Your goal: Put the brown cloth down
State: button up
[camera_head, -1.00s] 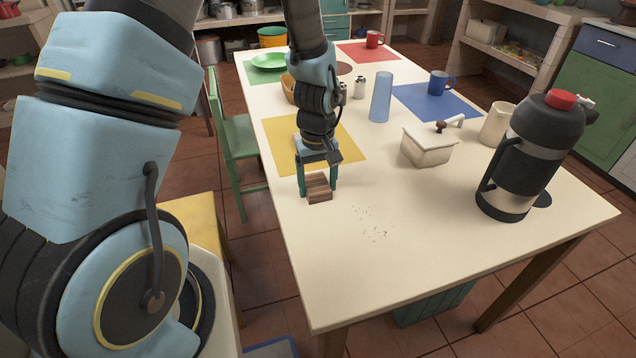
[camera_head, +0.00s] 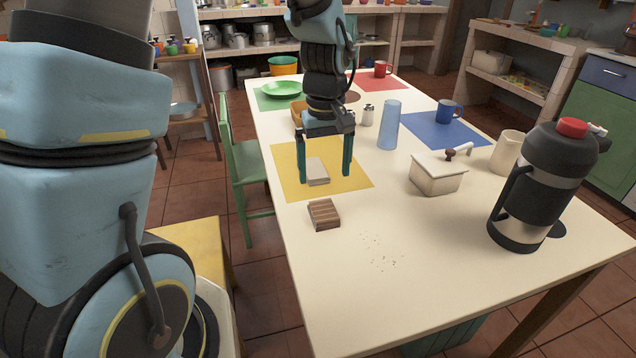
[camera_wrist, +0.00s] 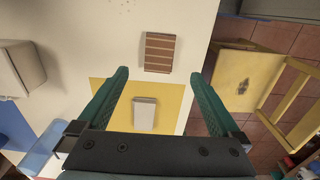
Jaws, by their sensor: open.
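The brown cloth (camera_head: 324,214), a folded striped block, lies flat on the cream table just in front of the yellow mat (camera_head: 350,178). It also shows in the wrist view (camera_wrist: 160,52), beyond my fingertips and apart from them. My gripper (camera_head: 324,179) is open and empty, pointing down over the yellow mat, behind the brown cloth. A pale grey folded block (camera_head: 317,171) lies on the mat and appears between my fingers; in the wrist view (camera_wrist: 145,115) nothing grips it.
A lidded white box (camera_head: 437,175), a blue glass (camera_head: 388,125) and a black flask (camera_head: 540,190) stand to the right. Dark crumbs (camera_head: 384,252) lie in front. A green chair (camera_head: 246,160) is at the left edge. The table's front left is clear.

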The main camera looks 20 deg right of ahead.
jog(key=shift+r, duration=0.2)
jog(key=a+r+t, duration=0.1)
jog(key=a+r, duration=0.2)
jog(key=a, duration=2.2)
jog(key=shift+a+m+t, duration=0.3)
jog(key=shift+m, duration=0.1)
jog(key=shift+r, duration=0.25)
